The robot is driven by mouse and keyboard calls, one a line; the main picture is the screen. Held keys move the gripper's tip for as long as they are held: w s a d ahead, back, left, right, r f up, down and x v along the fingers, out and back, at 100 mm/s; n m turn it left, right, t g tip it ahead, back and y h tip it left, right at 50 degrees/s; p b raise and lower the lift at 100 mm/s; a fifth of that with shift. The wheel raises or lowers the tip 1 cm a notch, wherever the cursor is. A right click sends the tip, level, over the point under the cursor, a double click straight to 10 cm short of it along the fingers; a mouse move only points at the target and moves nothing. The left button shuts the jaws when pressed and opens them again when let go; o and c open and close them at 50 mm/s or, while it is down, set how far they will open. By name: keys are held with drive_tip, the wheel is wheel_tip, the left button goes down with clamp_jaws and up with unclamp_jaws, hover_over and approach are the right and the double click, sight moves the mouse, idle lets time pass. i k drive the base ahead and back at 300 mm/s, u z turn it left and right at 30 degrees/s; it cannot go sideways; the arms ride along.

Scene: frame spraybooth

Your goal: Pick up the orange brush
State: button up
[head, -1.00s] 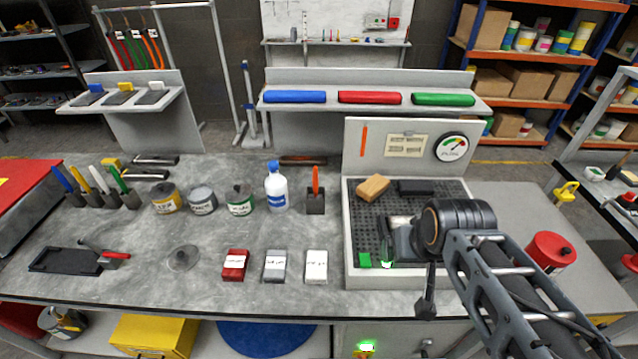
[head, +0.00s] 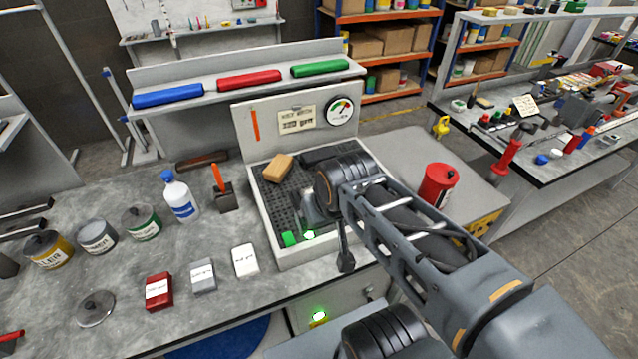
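The orange brush (head: 217,178) stands handle up, slightly tilted, in a dark block holder (head: 226,199) on the grey workbench, left of the spray tray. Its lower end is hidden in the holder. My gripper (head: 308,212) is over the perforated tray, to the right of the brush and apart from it. My arm's wrist covers part of the gripper, and its fingers are too small and blurred to tell open from shut.
A white bottle (head: 180,197) stands just left of the holder. The perforated tray (head: 282,211) holds a tan block (head: 278,168) and a green block (head: 289,239). A thin orange strip (head: 255,125) is on the back panel. A red can (head: 438,184) stands right of my arm.

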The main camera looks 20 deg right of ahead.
sight(218, 177)
drive_tip(key=k, duration=1.25)
drive_tip(key=u, duration=0.85)
drive_tip(key=i, duration=1.55)
drive_tip(key=z, duration=0.85)
